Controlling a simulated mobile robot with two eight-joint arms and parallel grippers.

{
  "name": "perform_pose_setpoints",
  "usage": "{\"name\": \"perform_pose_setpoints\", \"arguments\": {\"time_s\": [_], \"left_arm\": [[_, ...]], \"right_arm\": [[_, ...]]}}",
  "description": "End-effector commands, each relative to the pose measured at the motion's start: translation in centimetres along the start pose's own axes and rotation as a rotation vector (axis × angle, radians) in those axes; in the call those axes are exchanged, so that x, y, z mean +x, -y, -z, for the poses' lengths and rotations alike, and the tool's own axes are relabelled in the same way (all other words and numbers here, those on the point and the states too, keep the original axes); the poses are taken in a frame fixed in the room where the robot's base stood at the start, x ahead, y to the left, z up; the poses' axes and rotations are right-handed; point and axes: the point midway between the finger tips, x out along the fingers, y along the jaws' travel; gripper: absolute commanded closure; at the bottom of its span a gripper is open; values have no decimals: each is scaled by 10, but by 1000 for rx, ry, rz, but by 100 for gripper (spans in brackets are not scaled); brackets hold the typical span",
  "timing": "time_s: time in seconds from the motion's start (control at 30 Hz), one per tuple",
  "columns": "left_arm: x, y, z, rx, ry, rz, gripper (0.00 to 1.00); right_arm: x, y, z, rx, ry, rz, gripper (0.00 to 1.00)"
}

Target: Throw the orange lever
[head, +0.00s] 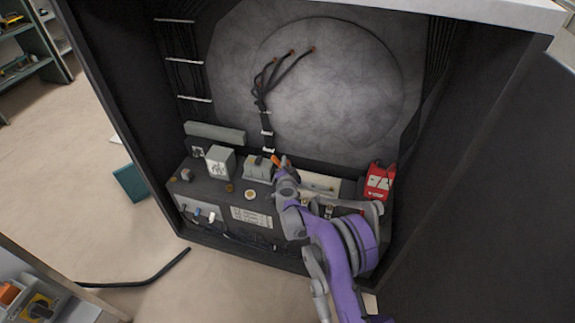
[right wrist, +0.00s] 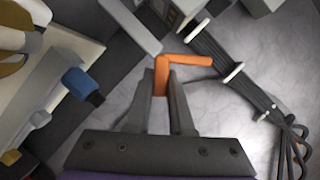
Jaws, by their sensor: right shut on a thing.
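The orange lever (right wrist: 184,61) is a bent rod with an L shape in the right wrist view. In the head view only a small part of the lever (head: 276,160) shows, at the back of the dark control shelf beside a light grey block. My right gripper (right wrist: 168,82) is shut on the lever's lower leg, with its bent arm sticking out past the fingertips to the right. In the head view my right gripper (head: 282,168) reaches in over the shelf and hides part of what lies behind it. My left gripper is not in view.
The shelf (head: 225,193) sits inside a dark cabinet, with grey blocks (head: 220,162) and a red device (head: 378,182) to the right. Black cables (head: 262,100) hang above the lever. Cabinet walls close in both sides. Open floor (head: 75,190) lies left.

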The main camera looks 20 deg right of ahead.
Motion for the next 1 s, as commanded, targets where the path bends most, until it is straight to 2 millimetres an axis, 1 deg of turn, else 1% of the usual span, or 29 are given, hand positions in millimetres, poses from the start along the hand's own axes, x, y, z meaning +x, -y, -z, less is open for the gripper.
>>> {"name": "perform_pose_setpoints", "arguments": {"time_s": [0.6,0.8,1.0], "left_arm": [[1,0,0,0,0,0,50],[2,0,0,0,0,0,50],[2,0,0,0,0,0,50]], "right_arm": [[2,17,-6,-530,0,-218,100],[3,20,-8,-662,0,-272,100],[4,22,-9,-752,-1,-310,100]]}}
